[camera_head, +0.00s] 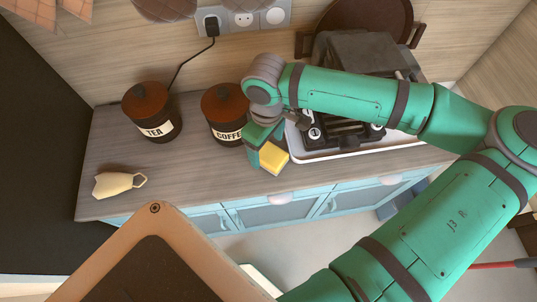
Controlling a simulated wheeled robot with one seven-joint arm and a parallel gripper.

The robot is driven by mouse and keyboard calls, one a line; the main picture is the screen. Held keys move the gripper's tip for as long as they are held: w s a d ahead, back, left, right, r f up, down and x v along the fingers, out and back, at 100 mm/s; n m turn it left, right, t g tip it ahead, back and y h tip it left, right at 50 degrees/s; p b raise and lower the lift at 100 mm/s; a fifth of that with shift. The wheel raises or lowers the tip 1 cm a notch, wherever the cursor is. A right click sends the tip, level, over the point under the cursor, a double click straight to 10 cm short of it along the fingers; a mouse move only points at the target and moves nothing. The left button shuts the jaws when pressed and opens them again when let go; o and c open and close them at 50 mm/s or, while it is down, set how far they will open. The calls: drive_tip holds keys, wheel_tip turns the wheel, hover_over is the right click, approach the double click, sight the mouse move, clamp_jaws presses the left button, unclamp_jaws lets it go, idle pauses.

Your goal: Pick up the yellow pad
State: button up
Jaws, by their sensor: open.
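The yellow pad (274,158) is a small yellow block near the front edge of the wooden counter (200,185), in front of the coffee jar. My gripper (264,157) is at the pad, pointing down, with a green finger showing at the pad's left side. The gripper is open. The pad's far side is partly hidden by the gripper, and I cannot tell whether the fingers touch it.
A tea jar (150,117) and a coffee jar (218,105) stand behind. A white tray (318,154) with a dark appliance is on the right. A cream-yellow object (115,184) lies at the left. The counter's middle-left is clear.

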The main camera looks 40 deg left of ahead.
sight(269, 153)
drive_tip(key=shift+w+d+f, duration=0.1)
drive_tip(key=shift+w+f, duration=0.05)
drive_tip(key=shift+f, duration=1)
drive_tip(key=shift+w+d+f, duration=0.1)
drive_tip(key=shift+f, duration=1.05)
drive_tip(key=c, duration=1.2)
drive_tip(key=shift+r, duration=0.1)
